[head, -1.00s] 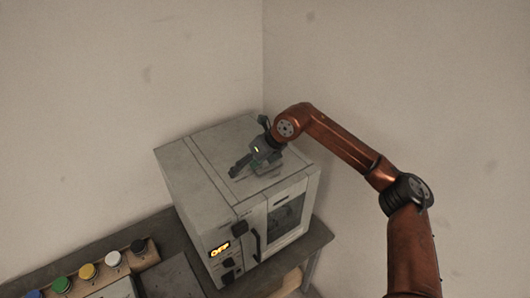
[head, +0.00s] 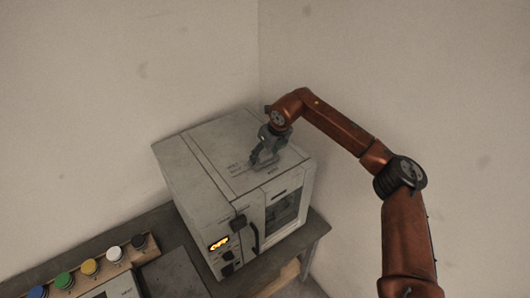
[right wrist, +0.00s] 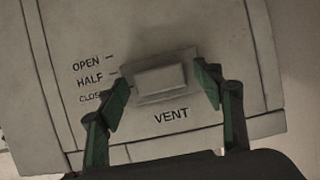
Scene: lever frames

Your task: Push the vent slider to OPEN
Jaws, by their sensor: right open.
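The vent slider (right wrist: 160,79) is a pale raised block on the top of a white cabinet-like oven (head: 205,150). In the right wrist view the labels OPEN, HALF and CLOSE run down its left side, with VENT printed below. The block stands about level with HALF, though the exact setting is hard to tell. My right gripper (right wrist: 160,92) is open, its green-padded fingers on either side of the block. I cannot tell whether they touch it. In the head view the right gripper (head: 257,160) is over the oven's top and hides most of the slider. My left gripper is out of view.
The oven's front has a lit display (head: 219,244), a dark handle and a window (head: 283,208). It stands on a dark bench (head: 316,232) in a wall corner. Several coloured round buttons (head: 90,267) line the bench at lower left.

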